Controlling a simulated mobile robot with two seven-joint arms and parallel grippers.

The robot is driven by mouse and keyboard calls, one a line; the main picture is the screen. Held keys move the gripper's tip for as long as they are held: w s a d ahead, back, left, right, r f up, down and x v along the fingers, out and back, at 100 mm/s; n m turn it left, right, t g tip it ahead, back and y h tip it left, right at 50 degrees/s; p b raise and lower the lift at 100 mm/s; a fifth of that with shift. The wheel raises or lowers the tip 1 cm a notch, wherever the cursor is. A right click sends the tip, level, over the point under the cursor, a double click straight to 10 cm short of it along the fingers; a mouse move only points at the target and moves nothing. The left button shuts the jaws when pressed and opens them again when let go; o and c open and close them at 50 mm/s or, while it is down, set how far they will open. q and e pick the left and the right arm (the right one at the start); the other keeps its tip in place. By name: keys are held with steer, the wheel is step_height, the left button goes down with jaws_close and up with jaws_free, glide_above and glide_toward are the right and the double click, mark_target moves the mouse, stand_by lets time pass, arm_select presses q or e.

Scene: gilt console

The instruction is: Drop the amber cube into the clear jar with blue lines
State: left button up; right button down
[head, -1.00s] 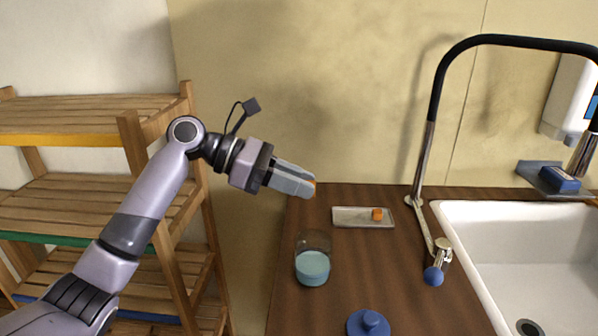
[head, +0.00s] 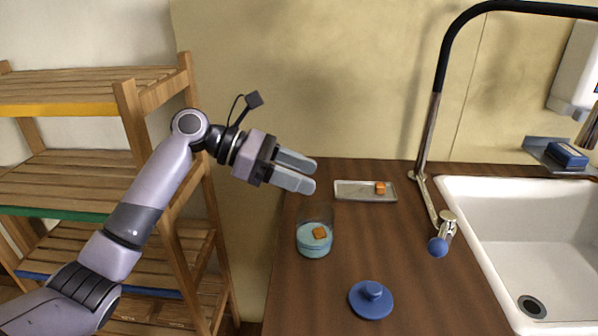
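The clear jar (head: 315,245) stands on the wooden counter, with a light blue layer in its lower part. An amber cube (head: 319,233) shows inside the jar, resting on the blue layer. Another small orange cube (head: 380,188) lies at the right end of a shallow tray (head: 350,190) behind the jar. My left gripper (head: 315,175) is above and behind the jar, its two fingers spread apart with nothing between them. My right gripper is not in view.
A blue lid with a knob (head: 371,300) lies on the counter in front of the jar. A black and chrome faucet (head: 430,130) and a white sink (head: 530,240) are to the right. A wooden shelf (head: 150,90) stands at the left.

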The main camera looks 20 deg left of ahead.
arm_select(q)
steer(key=shift+a, duration=0.1)
steer(key=v, duration=0.7)
steer(key=shift+b, duration=0.35)
